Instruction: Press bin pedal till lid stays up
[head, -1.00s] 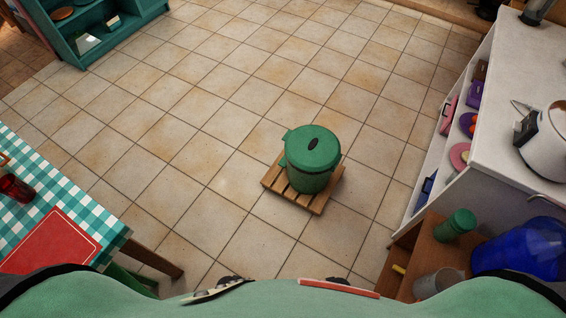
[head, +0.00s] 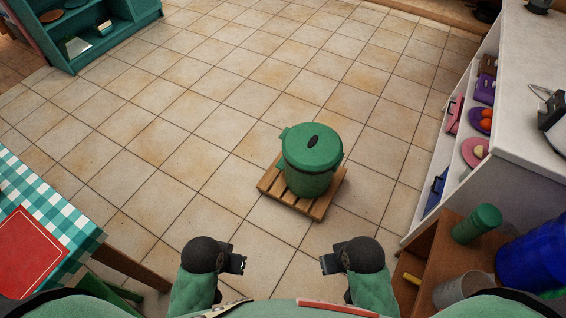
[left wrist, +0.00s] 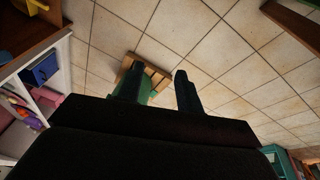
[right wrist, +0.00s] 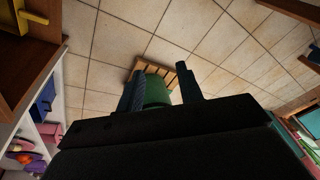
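A green bin (head: 311,160) with its lid (head: 312,146) down stands upright on a slatted wooden pallet (head: 290,198) on the tiled floor. The lid has a dark oval mark on top. I cannot make out the pedal. My left gripper (head: 243,264) and right gripper (head: 324,264) are in front of my body, nearer than the bin and apart from it. In the left wrist view the left fingers (left wrist: 160,88) stand apart with nothing held. In the right wrist view the right fingers (right wrist: 161,86) are apart too, with the bin (right wrist: 157,92) beyond them.
A table with a checked cloth (head: 52,204) is at the left. A white shelf unit (head: 520,120) and a wooden shelf (head: 440,250) with a green canister (head: 477,223) stand at the right. A teal shelf (head: 130,35) is far left. Floor around the pallet is clear.

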